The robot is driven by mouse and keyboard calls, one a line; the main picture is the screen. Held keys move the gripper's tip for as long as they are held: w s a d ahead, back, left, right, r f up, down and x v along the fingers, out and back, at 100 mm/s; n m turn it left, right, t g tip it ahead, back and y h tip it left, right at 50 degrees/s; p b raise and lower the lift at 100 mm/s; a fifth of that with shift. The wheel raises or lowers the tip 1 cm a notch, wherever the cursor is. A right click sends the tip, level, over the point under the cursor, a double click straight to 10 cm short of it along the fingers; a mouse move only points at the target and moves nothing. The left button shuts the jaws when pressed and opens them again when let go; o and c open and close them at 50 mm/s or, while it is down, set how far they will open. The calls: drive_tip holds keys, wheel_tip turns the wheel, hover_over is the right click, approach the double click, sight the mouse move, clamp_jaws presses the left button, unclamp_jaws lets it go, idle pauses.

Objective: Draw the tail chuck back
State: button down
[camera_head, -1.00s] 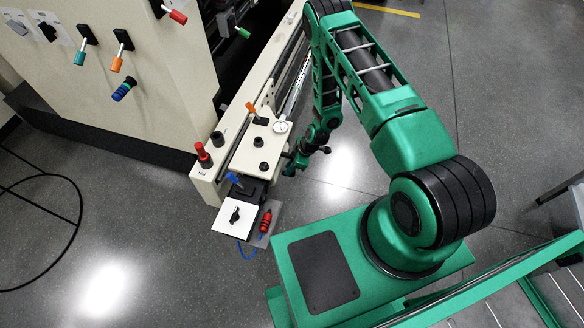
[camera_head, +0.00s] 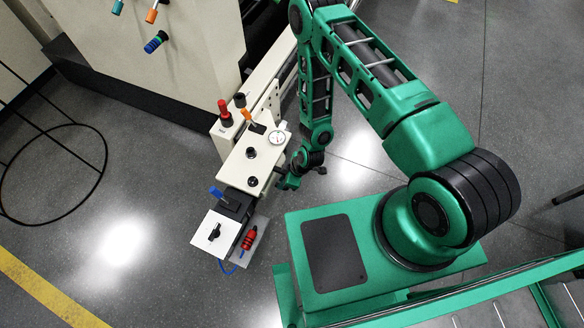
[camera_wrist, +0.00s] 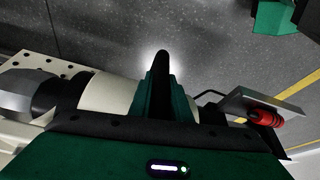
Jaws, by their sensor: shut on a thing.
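The tailstock carriage (camera_head: 243,172) is a cream block with an orange lever, a dial gauge and black knobs on top. It reaches past the near end of the cream rail. In the wrist view the tail chuck shows as a cream cylinder (camera_wrist: 108,95) with a black ring and a grey nose at left. My gripper (camera_head: 287,182) is at the carriage's right side, low down.
A white plate (camera_head: 210,238) with a black knob, a blue lever (camera_head: 217,193) and a red connector (camera_head: 250,238) are at the carriage's near end. The machine cabinet (camera_head: 160,60) is at upper left.

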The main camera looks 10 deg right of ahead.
drive_tip(key=s+a, duration=0.4)
drive_tip(key=s, duration=0.1)
drive_tip(key=shift+s+r, duration=0.15)
drive_tip(key=shift+s, duration=0.1)
drive_tip(key=shift+a, duration=0.1)
drive_tip(key=c, duration=1.6)
unclamp_jaws()
drive_tip(key=shift+c, duration=0.2)
drive_tip(key=v, duration=1)
drive_tip(key=shift+d+r, duration=0.25)
drive_tip(key=shift+r, duration=0.05)
